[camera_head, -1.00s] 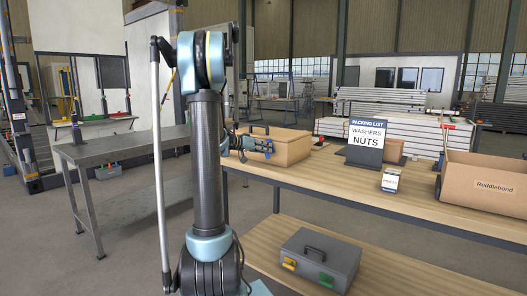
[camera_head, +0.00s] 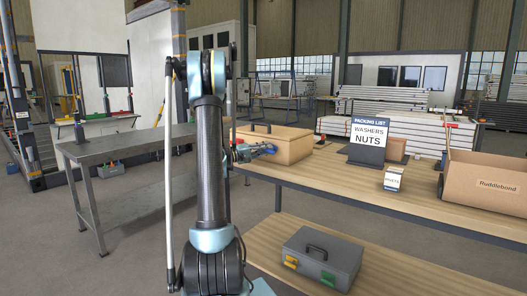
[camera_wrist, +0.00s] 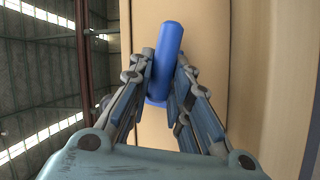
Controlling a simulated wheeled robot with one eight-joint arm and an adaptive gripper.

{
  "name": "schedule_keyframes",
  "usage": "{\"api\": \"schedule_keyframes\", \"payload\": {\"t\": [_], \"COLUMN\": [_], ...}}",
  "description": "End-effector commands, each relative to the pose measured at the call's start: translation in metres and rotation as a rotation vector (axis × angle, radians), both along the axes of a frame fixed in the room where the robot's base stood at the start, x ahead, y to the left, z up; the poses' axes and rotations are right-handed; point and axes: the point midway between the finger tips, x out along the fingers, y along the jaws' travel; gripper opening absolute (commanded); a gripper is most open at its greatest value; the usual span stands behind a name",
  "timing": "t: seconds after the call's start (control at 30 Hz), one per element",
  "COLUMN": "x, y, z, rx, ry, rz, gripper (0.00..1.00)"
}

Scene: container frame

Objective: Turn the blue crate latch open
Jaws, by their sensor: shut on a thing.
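The wooden crate (camera_head: 285,146) with a dark handle on its lid stands on the workbench. The blue latch (camera_wrist: 168,48) is on its near face and fills the middle of the wrist view, its bar tilted slightly from vertical. In the head view the latch is small and partly hidden by my gripper (camera_head: 262,150). In the wrist view my gripper (camera_wrist: 166,75) has its two fingers on either side of the latch bar, shut on its lower part. The upper end of the bar sticks out beyond the fingertips.
On the workbench (camera_head: 340,181) stand a packing list sign (camera_head: 369,140), a small labelled box (camera_head: 392,179) and an open cardboard box (camera_head: 490,184). A grey toolbox (camera_head: 322,258) with yellow and green latches sits on the lower shelf. A metal table (camera_head: 120,150) stands at left.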

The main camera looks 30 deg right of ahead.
Motion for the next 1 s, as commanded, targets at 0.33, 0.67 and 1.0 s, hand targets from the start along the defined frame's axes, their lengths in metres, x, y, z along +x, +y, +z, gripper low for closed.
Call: {"api": "schedule_keyframes", "payload": {"t": [0.33, 0.67, 1.0], "x": [0.0035, 0.0041, 0.0043], "y": [0.0005, 0.0009, 0.0011], "z": [-0.0046, -0.0056, -0.0058], "rx": [-0.074, -0.095, -0.096], "ry": [0.178, 0.233, 0.234], "rz": [0.005, 0.007, 0.008], "gripper": [0.0, 0.0, 0.0]}}
